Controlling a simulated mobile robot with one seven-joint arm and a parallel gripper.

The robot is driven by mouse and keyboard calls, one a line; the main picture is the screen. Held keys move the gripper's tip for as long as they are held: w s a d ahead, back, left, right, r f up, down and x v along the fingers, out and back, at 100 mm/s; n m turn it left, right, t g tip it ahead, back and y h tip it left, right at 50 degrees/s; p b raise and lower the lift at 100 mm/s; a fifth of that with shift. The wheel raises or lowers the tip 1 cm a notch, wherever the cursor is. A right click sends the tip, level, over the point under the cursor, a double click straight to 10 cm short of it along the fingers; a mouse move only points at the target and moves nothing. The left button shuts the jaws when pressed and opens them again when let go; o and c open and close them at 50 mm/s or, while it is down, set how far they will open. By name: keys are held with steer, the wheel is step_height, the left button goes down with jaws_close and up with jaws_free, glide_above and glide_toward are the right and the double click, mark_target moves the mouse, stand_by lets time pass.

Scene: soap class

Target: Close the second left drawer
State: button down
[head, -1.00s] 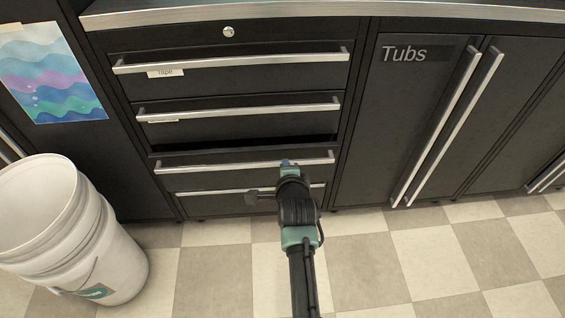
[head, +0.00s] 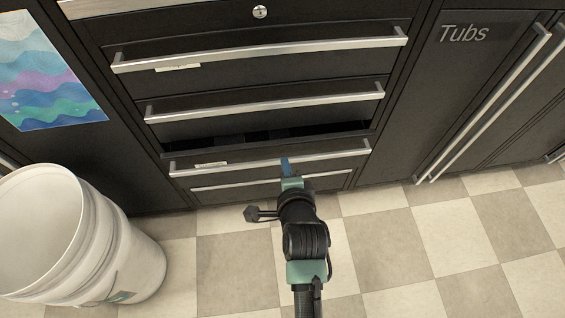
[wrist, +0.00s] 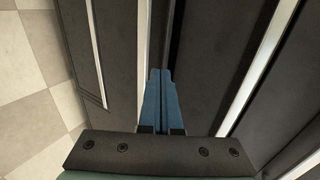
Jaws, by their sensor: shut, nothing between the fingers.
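A black drawer unit with several silver bar handles stands ahead. The third drawer from the top (head: 228,174) is pulled out a little; a dark gap with its inside shows above its handle (head: 325,155). The second drawer from the top (head: 265,121) sits above that gap. My gripper (head: 285,166) is shut and empty, its blue fingertips at the third drawer's handle and upper front. In the wrist view the shut fingers (wrist: 163,88) point at the drawer front just beside that handle (wrist: 143,45). I cannot tell whether they touch.
A white bucket (head: 60,235) stands on the floor at left. A cupboard marked Tubs (head: 465,90) with long handles is at right, its doors shut. A wavy coloured picture (head: 45,75) hangs at left. The checkered floor (head: 400,245) is clear at right.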

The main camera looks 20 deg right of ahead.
mark_target(280, 142)
steer(key=b+x, duration=0.2)
steer(key=x, duration=0.4)
steer(key=shift+w+f, duration=0.15)
steer(key=shift+f, duration=0.1)
steer(key=shift+w+d, duration=0.1)
steer(key=shift+w, duration=0.15)
steer(key=shift+w, duration=0.1)
steer(key=shift+w+d+b, duration=0.15)
steer(key=shift+w+d, duration=0.05)
steer(key=shift+w, duration=0.4)
steer(key=shift+w+d+b, duration=0.15)
steer(key=shift+w, duration=0.45)
steer(key=shift+s, duration=0.1)
